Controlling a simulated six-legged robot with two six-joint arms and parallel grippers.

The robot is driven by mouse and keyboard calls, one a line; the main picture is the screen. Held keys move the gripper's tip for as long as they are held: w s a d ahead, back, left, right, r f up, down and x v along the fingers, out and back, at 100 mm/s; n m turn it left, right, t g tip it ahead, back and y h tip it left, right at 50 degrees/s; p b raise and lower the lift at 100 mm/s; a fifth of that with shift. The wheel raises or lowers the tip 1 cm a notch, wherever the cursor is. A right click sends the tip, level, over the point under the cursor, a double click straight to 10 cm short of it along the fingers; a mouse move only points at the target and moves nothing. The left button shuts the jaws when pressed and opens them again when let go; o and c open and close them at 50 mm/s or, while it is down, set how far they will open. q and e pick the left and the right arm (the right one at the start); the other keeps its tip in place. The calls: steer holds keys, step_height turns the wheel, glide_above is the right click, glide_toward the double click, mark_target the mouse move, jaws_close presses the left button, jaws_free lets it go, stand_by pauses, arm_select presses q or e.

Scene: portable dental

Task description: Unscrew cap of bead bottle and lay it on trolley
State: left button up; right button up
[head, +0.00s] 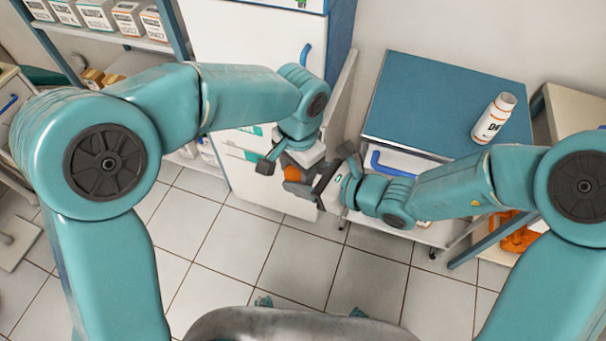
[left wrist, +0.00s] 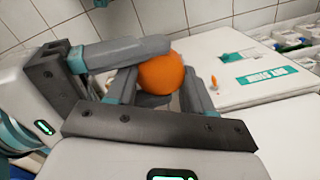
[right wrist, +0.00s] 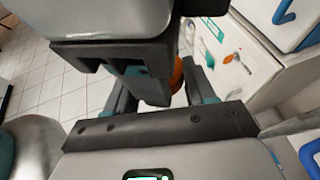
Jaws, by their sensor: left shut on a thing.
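An orange round cap (head: 291,173) is pinched between the fingers of my left gripper (head: 285,160), held in the air left of the trolley. It fills the gap between the fingertips in the left wrist view (left wrist: 161,74). My right gripper (head: 318,178) is close beside it, its fingers apart and reaching around the cap; whether they touch it I cannot tell. In the right wrist view only an orange edge (right wrist: 177,74) shows behind my left gripper. A white bottle (head: 494,118) with an orange band stands upright on the blue trolley top (head: 425,100), with no orange cap on its mouth.
The trolley top left of the bottle is clear. A white cabinet (head: 240,60) stands behind my left arm. Shelves with labelled boxes (head: 127,18) are at the upper left. A desk with an orange item (head: 520,236) below it is at the right.

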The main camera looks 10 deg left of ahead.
arm_select(q)
steer(key=shift+w, duration=0.1)
arm_select(e)
steer(key=shift+s, duration=0.1)
steer(key=shift+c, duration=1.4)
arm_select(q)
steer(key=o, duration=1.3)
steer(key=shift+c, duration=0.2)
